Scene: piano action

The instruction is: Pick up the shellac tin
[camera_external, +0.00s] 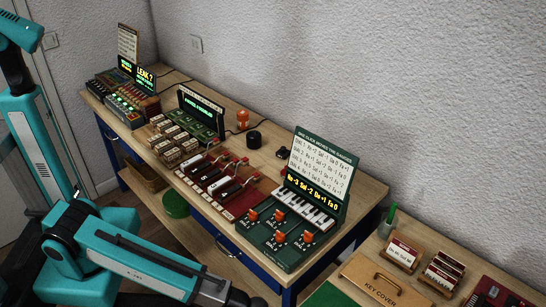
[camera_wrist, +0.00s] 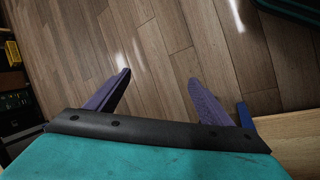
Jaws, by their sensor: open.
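I cannot make out a labelled shellac tin in either view. A small black round container (camera_external: 254,140) stands on the bench top behind the panels; I cannot tell what it is. My gripper (camera_wrist: 160,77) shows in the wrist view with its two purple fingers spread apart. Only wooden floor shows between and beyond them, and they hold nothing. In the external view my teal arm reaches along the bottom, and the fingertips are not clearly visible there.
A wooden bench (camera_external: 262,116) carries several control panels and an orange knobbed item (camera_external: 242,119). A green round object (camera_external: 175,204) sits beneath it. A lower bench at right holds a KEY COVER board (camera_external: 378,283), card holders (camera_external: 401,254) and a green upright item (camera_external: 388,220).

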